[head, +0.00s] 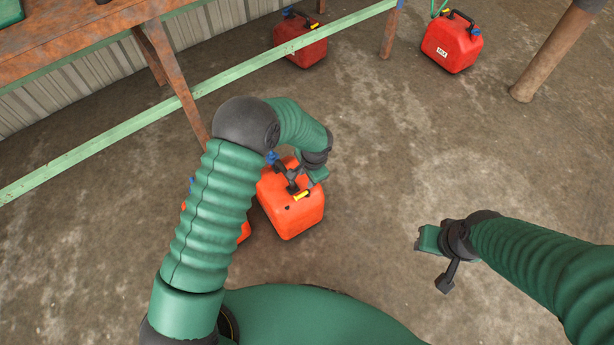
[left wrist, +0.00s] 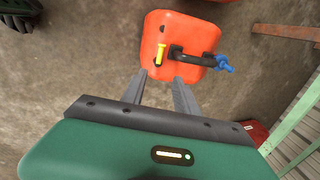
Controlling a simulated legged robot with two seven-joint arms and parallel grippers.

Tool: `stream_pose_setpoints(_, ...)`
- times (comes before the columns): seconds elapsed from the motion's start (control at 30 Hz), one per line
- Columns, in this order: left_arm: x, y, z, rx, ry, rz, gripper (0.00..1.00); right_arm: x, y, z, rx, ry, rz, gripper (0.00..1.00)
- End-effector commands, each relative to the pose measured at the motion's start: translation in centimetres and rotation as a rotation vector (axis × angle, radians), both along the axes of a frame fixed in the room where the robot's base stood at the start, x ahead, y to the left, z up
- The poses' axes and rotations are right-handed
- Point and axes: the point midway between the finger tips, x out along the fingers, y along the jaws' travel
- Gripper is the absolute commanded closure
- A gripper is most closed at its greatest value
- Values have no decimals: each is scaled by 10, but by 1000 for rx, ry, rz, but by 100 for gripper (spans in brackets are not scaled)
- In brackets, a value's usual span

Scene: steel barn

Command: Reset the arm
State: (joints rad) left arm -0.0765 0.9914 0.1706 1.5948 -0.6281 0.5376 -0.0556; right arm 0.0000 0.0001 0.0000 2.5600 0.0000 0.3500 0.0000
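My left gripper (head: 303,182) is over an orange-red fuel can (head: 292,212) that stands upright on the floor. In the left wrist view its two grey fingers (left wrist: 160,80) are spread apart with nothing between them. The can (left wrist: 180,38) shows just past the fingertips, with a black handle, a yellow piece and a blue cap. The gripper appears apart from the can. My right gripper (head: 432,240) hangs over bare floor at the right; its fingers are too unclear to read.
Another orange can (head: 244,232) is mostly hidden behind my left arm. Red cans stand farther back (head: 303,48) and (head: 452,46). A wooden table (head: 95,35), a green rail (head: 90,150) and a brown post (head: 550,55) stand around. Floor at middle right is clear.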

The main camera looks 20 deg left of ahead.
Motion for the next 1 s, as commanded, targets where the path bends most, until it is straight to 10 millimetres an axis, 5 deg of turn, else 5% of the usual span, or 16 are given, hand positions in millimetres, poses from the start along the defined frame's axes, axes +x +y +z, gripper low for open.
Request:
stream_pose_setpoints(0.23,0,0,1,-1,-1,3,64,0,0,0,0,0,0,64)
stream_pose_setpoints(0.37,-13,8,30,-21,-14,60,64,0,0,0,0,0,0,64)
stream_pose_setpoints(0.6,-98,41,126,-129,-72,372,64,0,0,0,0,0,0,64)
stream_pose_setpoints(0.93,-206,60,175,-273,-151,732,64,0,0,0,0,0,0,64)
stream_pose_setpoints(1.0,-206,60,210,-276,-151,737,64,-1,0,35,0,2,0,64)
